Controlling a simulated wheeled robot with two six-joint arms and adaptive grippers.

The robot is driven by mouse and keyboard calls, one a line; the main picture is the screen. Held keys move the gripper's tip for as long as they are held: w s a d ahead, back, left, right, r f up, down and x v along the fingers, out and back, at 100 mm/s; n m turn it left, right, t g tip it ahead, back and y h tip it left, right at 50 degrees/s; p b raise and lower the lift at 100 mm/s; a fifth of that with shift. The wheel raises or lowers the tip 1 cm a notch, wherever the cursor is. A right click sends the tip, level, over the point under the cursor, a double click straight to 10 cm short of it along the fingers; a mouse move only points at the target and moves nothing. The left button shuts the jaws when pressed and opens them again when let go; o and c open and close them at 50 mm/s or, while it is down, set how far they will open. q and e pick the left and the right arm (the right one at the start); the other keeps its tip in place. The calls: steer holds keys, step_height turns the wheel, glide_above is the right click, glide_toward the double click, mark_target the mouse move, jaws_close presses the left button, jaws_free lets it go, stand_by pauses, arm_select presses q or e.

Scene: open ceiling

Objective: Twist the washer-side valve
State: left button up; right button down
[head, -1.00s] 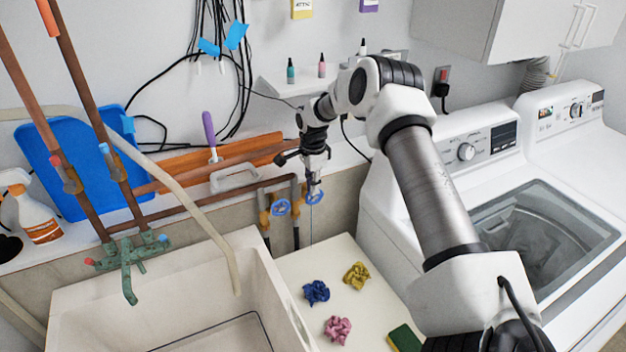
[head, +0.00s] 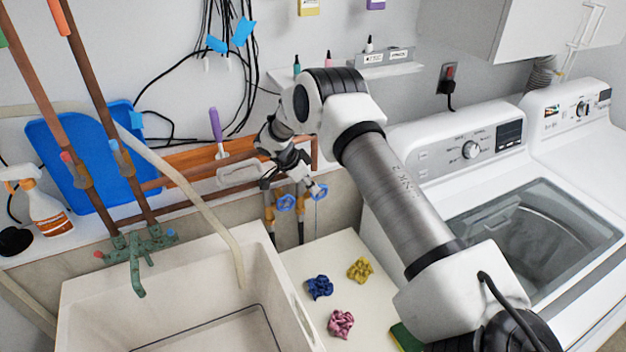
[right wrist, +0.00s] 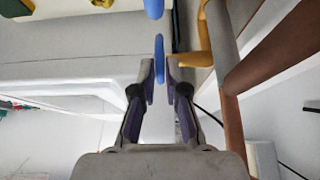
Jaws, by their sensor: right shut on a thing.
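Two small blue valve handles sit on pipes against the wall between the sink and the washer (head: 455,150). The right one, the washer-side valve (head: 319,191), is at the fingertips of my right gripper (head: 316,189). The left valve (head: 285,202) is beside it, apart from the gripper. In the right wrist view, the blue handle (right wrist: 159,58) shows edge-on between the fingertips of my right gripper (right wrist: 160,72), which is shut on it. The other blue handle (right wrist: 154,8) is at that view's top edge. My left gripper is not in view.
The white sink (head: 190,285) with a green faucet (head: 139,252) stands left. Blue (head: 319,287), yellow (head: 360,270) and pink (head: 341,323) crumpled cloths lie on the pale surface in front of the valves. Copper pipes (right wrist: 280,55) run close to my right gripper.

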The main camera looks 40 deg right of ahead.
steer(key=shift+a+f+h+b, duration=0.1)
steer(key=shift+f+h+b, duration=0.05)
steer(key=shift+h+b, duration=0.35)
steer(key=c, duration=1.2)
jaws_free()
steer(key=v, duration=1.2)
steer(key=shift+w, duration=0.2)
